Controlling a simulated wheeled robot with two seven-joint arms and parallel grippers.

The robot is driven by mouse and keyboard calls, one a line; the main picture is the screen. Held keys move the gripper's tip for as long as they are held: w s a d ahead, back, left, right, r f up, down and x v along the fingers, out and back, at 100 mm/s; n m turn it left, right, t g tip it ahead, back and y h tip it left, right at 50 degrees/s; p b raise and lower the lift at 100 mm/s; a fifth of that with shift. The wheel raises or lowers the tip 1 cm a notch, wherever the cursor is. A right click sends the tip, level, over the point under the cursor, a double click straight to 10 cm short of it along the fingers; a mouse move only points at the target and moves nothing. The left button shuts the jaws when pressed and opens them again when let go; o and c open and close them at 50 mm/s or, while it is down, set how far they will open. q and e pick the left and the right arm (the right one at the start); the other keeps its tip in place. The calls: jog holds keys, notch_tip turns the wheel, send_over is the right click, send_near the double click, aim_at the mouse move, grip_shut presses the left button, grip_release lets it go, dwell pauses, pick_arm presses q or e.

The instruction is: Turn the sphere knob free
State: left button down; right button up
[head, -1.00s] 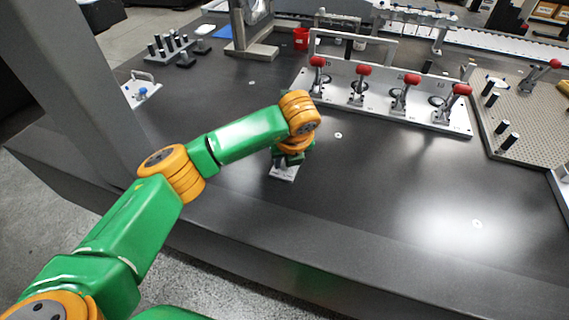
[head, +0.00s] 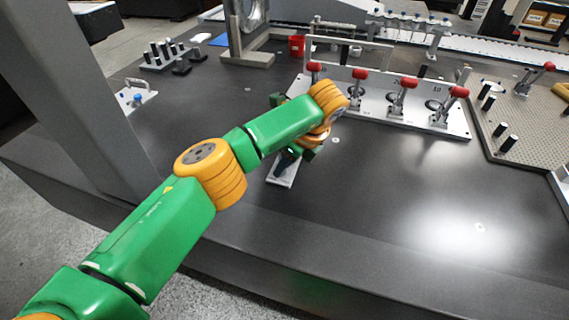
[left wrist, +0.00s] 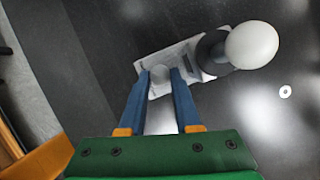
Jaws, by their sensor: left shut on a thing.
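In the left wrist view a pale plate (left wrist: 186,52) lies on the dark table. A white sphere (left wrist: 252,46) stands on a dark mount (left wrist: 212,52) at the plate's right end. A small round grey knob (left wrist: 160,75) is at the plate's left part. The blue fingers of my left gripper (left wrist: 160,78) are on both sides of this knob and shut on it. In the head view my left gripper (head: 286,161) points down at the plate (head: 284,174), and my wrist hides the sphere and the knob. My right gripper is not in view.
A fixture with several red-tipped toggle clamps (head: 359,74) stands behind and right of my left wrist. A perforated plate with dark pins (head: 513,110) is farther right. A small plate with a blue knob (head: 137,98) is at left. The front right table is clear.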

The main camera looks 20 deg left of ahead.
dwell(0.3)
pick_arm(q)
jog(key=c, duration=0.9)
grip_release()
jog(key=shift+r, duration=0.1)
jog(key=v, duration=0.7)
jog(key=shift+p, duration=0.3)
